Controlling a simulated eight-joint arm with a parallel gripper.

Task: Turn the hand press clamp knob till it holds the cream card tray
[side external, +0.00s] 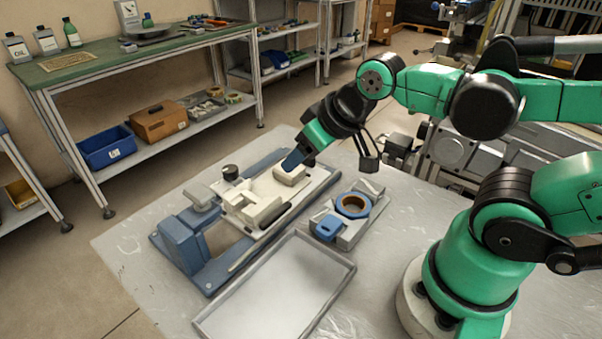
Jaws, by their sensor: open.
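The hand press (185,242) stands on the table, with a blue-grey frame and a raised block at its near left end. Cream parts lie along its bed; a flat cream piece (262,190) looks like the card tray, but where it ends and the press parts begin is hard to tell. A black round knob (230,172) stands upright at the bed's far left side. My gripper (291,163) points down at the far right end of the press, just above a raised cream block (290,176), right of the knob. It is open; any contact is unclear.
A shallow grey tray (345,268) lies empty in front of the press. Right of the press, a grey stand (375,191) carries a blue-rimmed tape reel (353,205) and a blue block (327,228). The table's left corner is clear. A green-topped bench (90,68) stands behind.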

